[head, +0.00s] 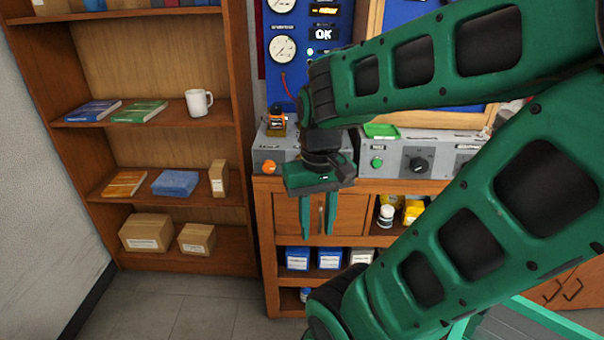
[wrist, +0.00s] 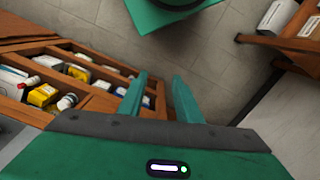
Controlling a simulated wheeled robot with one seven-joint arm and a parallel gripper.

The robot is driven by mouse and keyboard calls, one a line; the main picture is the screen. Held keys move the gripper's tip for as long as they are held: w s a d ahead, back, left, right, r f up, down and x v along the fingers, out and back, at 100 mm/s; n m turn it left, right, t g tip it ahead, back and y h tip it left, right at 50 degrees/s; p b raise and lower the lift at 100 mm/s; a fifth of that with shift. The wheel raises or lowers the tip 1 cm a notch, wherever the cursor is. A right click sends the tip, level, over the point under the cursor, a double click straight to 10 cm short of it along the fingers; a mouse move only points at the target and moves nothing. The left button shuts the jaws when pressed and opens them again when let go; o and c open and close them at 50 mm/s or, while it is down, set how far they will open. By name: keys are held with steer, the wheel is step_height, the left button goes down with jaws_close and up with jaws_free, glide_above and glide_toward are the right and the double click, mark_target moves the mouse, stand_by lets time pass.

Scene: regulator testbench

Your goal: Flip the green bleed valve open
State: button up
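My gripper (head: 318,235) hangs in front of the wooden bench, its two green fingers pointing down, apart and empty. The fingers also show in the wrist view (wrist: 160,76), with a gap and nothing between them. I cannot make out the green bleed valve in either view; my arm covers much of the bench top and panel. Grey control boxes stand on the bench. The right one (head: 395,171) has a round green button (head: 376,162) and a black knob (head: 418,165). The left one has an orange knob (head: 269,167).
A blue gauge panel (head: 272,85) stands behind the bench, and a shallow green tray (head: 381,131) lies on a control box. An amber-and-black object (head: 276,122) stands on the left box. A bookcase (head: 237,100) is on the left. Bare floor (head: 190,305) lies in front.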

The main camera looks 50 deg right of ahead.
steer(key=w+d+f+m+g+h, duration=0.5)
steer(key=w+d+f+h, duration=0.25)
steer(key=w+d, duration=0.2)
steer(key=w+r+t+h, duration=0.2)
steer(key=w+t+h, duration=0.1)
steer(key=w+h, duration=0.85)
steer(key=d+y, duration=0.1)
steer(key=d, duration=0.9)
steer(key=shift+s+d, duration=0.2)
steer(key=shift+s, duration=0.15)
steer(key=shift+f, duration=0.1)
